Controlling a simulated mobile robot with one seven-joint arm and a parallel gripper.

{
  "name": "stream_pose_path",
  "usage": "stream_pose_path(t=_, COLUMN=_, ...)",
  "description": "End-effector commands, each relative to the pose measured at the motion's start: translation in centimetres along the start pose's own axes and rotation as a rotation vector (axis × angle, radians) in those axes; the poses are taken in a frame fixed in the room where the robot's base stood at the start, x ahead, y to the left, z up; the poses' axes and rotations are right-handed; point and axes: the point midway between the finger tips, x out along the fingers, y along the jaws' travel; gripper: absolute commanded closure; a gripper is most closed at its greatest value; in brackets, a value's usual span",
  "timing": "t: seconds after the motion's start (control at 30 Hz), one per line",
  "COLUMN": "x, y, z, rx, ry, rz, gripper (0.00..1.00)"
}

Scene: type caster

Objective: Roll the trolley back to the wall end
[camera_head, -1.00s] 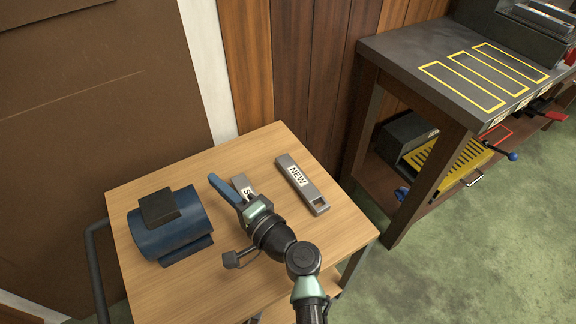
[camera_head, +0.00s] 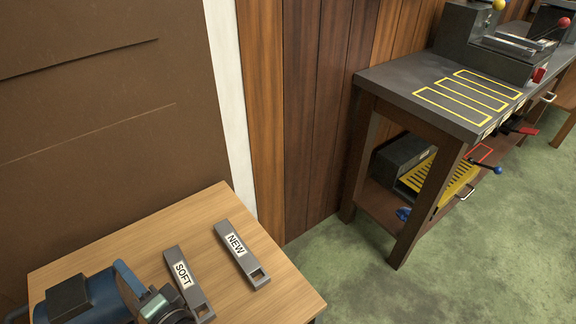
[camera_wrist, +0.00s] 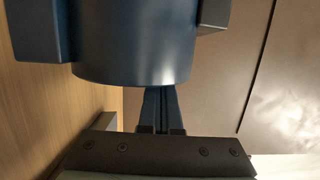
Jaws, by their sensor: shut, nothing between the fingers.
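The trolley's light wooden top (camera_head: 205,215) fills the lower left of the head view, beside the brown panel. Most of its frame is cut off or hidden. A bit of dark bar (camera_head: 15,315) shows at the bottom left corner. On the top lie a blue rounded body with a dark block (camera_head: 88,298), a grey bar labelled SOFT (camera_head: 190,288) and one labelled NEW (camera_head: 241,256). My gripper (camera_head: 128,280) is shut and empty, close beside the blue body. In the wrist view the shut fingers (camera_wrist: 160,108) point toward the blue body (camera_wrist: 130,45); I cannot tell whether they touch.
A dark workbench (camera_head: 425,85) with yellow outlined slots stands at the right. Its lower shelf holds a dark box and a yellow slotted tray (camera_head: 440,175). Coloured lever knobs (camera_head: 497,170) stick out in front. Green floor (camera_head: 370,285) is clear between trolley and bench.

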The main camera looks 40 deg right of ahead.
Motion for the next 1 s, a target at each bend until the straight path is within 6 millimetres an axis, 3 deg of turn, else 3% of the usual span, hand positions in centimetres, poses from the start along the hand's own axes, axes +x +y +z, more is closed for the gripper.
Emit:
stream_pose_path(t=0.1, x=0.4, y=0.0, z=1.6, rx=0.0, ry=-0.001, rz=0.001, gripper=1.0)
stream_pose_path(t=0.33, x=0.7, y=0.0, z=2.8, rx=0.0, ry=0.006, rz=0.001, gripper=1.0)
stream_pose_path(t=1.0, x=1.0, y=0.1, z=2.7, rx=-0.001, ry=0.012, rz=0.0, gripper=1.0)
